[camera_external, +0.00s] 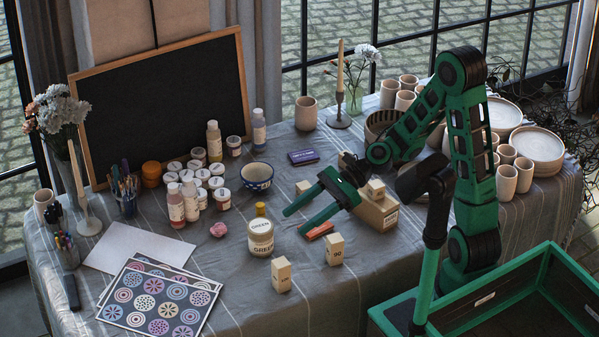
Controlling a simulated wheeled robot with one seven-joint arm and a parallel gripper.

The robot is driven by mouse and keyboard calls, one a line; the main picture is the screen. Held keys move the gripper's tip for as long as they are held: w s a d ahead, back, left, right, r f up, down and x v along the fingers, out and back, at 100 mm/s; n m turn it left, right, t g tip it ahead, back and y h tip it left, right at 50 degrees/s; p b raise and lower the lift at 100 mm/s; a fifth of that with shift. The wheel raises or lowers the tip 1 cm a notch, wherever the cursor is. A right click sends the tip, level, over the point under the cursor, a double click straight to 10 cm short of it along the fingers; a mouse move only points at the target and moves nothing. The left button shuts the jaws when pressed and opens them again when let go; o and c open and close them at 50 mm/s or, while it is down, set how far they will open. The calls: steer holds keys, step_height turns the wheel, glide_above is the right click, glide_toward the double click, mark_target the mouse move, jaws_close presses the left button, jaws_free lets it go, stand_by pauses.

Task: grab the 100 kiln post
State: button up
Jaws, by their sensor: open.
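Pale block-shaped kiln posts stand on the table. One post (281,275) is near the front, its small marking too small to read. A second post (335,250) stands to its right, with a mark that looks like 90. Another pale block (376,190) shows at the tan box (378,212), and one more (303,187) is partly hidden behind my gripper. I cannot tell which post is marked 100. My gripper (296,221) is open and empty, its green fingers pointing left and down, behind and above the two front posts.
A jar labelled GREEN (260,240) stands just left of my fingertips. An orange-red object (320,231) lies below the fingers. Paint bottles (191,200) and a blue-patterned bowl (257,177) are further left. A green-rimmed bin (480,307) is at the front right.

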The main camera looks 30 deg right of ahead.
glide_toward(274, 273)
steer(key=x, duration=1.1)
steer(key=shift+s+a+f, duration=0.15)
steer(key=shift+a, duration=0.2)
jaws_close()
